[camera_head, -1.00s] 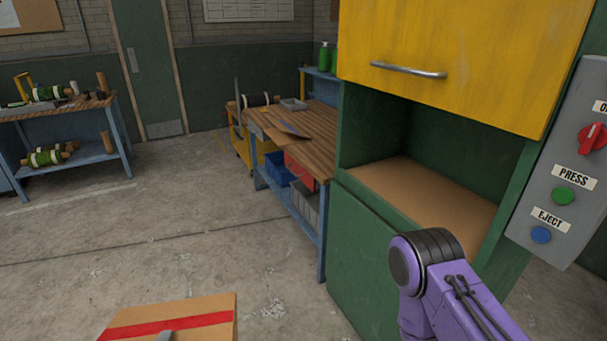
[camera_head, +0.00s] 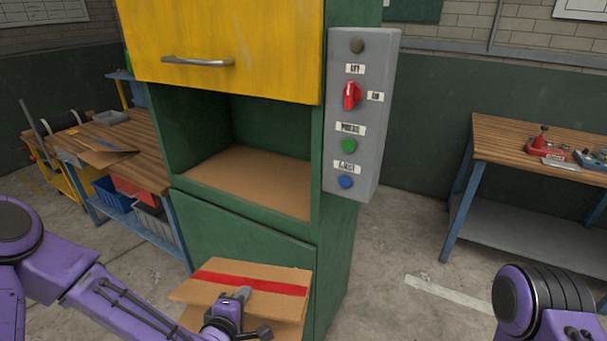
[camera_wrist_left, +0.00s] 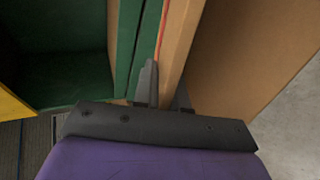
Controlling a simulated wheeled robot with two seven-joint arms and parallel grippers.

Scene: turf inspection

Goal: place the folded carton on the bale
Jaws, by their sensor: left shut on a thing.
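The folded carton (camera_head: 250,277) is a flat brown piece with a red band across it. My left gripper (camera_head: 241,296) is shut on its near edge and holds it up in front of the green press, below its opening. In the left wrist view the carton (camera_wrist_left: 235,55) stands between the gripper's fingers (camera_wrist_left: 165,92). A brown, flat-topped layer (camera_head: 250,185) fills the floor of the press opening; it looks like the bale, but its sides are hidden. The carton is apart from it. My right arm shows at the lower right, with its gripper out of view.
The press has a raised yellow door (camera_head: 225,35) above the opening and a grey control box (camera_head: 360,115) on its right. A wooden bench (camera_head: 150,165) stands to the left, another bench (camera_head: 500,145) to the right. The floor between press and right bench is clear.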

